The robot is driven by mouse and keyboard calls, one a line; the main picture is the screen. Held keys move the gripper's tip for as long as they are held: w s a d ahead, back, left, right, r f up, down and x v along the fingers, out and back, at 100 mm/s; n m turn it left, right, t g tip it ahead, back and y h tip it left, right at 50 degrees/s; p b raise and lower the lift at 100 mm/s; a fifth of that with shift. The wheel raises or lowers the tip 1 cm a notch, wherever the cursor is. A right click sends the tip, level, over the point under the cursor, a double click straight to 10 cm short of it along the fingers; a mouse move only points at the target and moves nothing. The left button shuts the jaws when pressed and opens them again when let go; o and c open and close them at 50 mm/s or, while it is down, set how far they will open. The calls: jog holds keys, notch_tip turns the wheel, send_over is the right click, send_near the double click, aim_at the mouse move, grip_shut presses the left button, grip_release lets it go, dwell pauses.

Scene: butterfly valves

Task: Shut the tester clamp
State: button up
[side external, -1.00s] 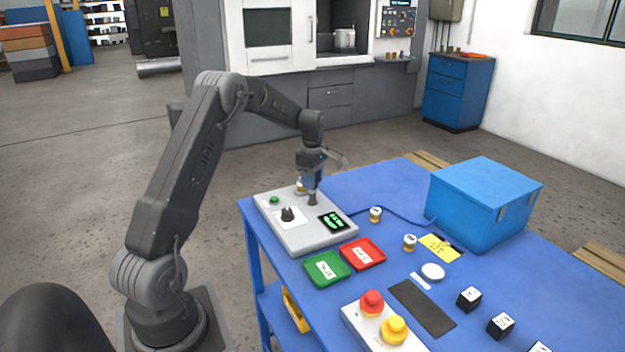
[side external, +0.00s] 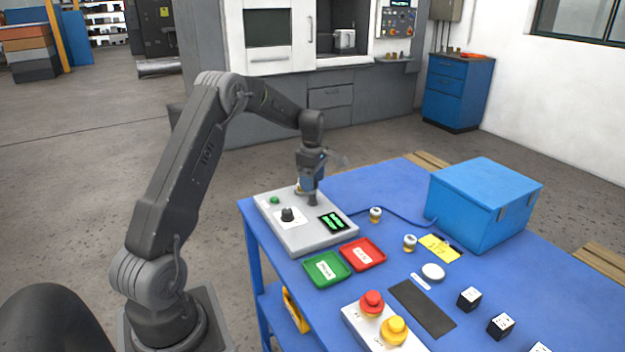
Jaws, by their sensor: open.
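The tester (side external: 305,238) is a light grey box at the table's left end, with a black knob (side external: 288,215), a green button (side external: 274,199) and a dark display with green text (side external: 333,222). My gripper (side external: 311,200) points down over the tester's back right part and is open. A small pale and yellowish part, partly hidden, shows just behind and left of the gripper. I cannot make out the clamp itself or its position, as the gripper covers that area. I cannot tell whether the fingers touch anything.
A green tray (side external: 326,268) and a red tray (side external: 362,254) lie in front of the tester. Two small valves (side external: 375,215) (side external: 410,243) stand to its right. A blue box (side external: 485,203) stands at the back right. A red and a yellow button (side external: 394,329) sit near the front.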

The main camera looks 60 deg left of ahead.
notch_tip(320, 180, up, 14)
dwell(0.6)
jog(key=shift+f, duration=0.1)
